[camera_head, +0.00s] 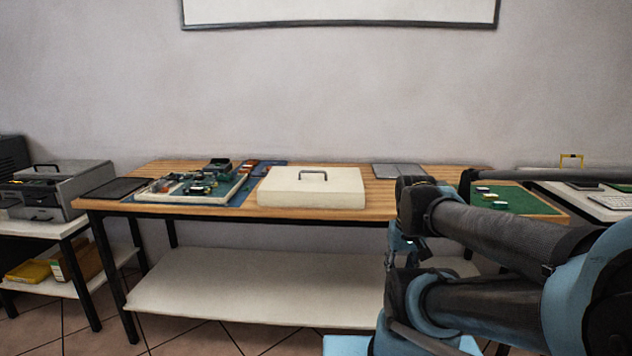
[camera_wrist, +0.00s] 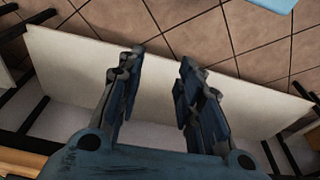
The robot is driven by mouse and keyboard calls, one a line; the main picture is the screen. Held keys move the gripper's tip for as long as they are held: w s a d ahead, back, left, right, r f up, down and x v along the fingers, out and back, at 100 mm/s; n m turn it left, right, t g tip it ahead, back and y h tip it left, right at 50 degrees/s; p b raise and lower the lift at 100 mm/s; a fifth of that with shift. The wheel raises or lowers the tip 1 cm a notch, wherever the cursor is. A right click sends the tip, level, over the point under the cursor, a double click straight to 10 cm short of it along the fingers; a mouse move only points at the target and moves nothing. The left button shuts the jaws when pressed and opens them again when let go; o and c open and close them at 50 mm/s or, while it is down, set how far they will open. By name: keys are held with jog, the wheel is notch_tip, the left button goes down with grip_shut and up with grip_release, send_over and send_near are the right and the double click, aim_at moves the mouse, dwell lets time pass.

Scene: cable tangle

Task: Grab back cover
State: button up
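A cream, box-like cover (camera_head: 311,188) with a dark handle (camera_head: 313,174) on top lies flat on the wooden table (camera_head: 375,207), near its middle. I take it to be the back cover. My arm reaches in from the right in the head view, to the right of the cover and apart from it. My gripper (camera_wrist: 162,60) points down in the wrist view, its two fingers spread with nothing between them. Below them are the table's cream lower shelf (camera_wrist: 75,65) and the tiled floor. The cover is not in the wrist view.
Left of the cover is an open tray of electronic parts (camera_head: 195,188) on a blue mat, with a dark flat panel (camera_head: 117,188) beyond. A closed grey laptop-like slab (camera_head: 398,170) lies behind right. A green board (camera_head: 505,199) is at right. A grey case (camera_head: 60,187) stands on the left side table.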

aim_at(313, 180)
jog(key=shift+w+a, duration=0.2)
jog(key=w+a+r+m+y, duration=0.3)
jog(key=w+r+m, duration=0.2)
jog(key=w, duration=0.4)
jog(key=w+a+r+m+g+y, duration=0.1)
jog(key=w+a+r+m+y, duration=0.2)
jog(key=w, duration=0.7)
jog(key=w+a+r+m+y, duration=0.3)
jog(key=w+r+m, duration=0.3)
jog(key=w+r, duration=0.4)
jog(key=shift+a+r+m+g+y, duration=0.3)
jog(key=shift+r+m+y, duration=0.1)
jog(key=shift+y, duration=0.2)
jog(key=w+d+r+m+y, duration=0.2)
jog(key=w+m+y, duration=0.15)
jog(key=w, duration=0.65)
jog(key=x, duration=1.7)
jog(key=shift+f, duration=0.25)
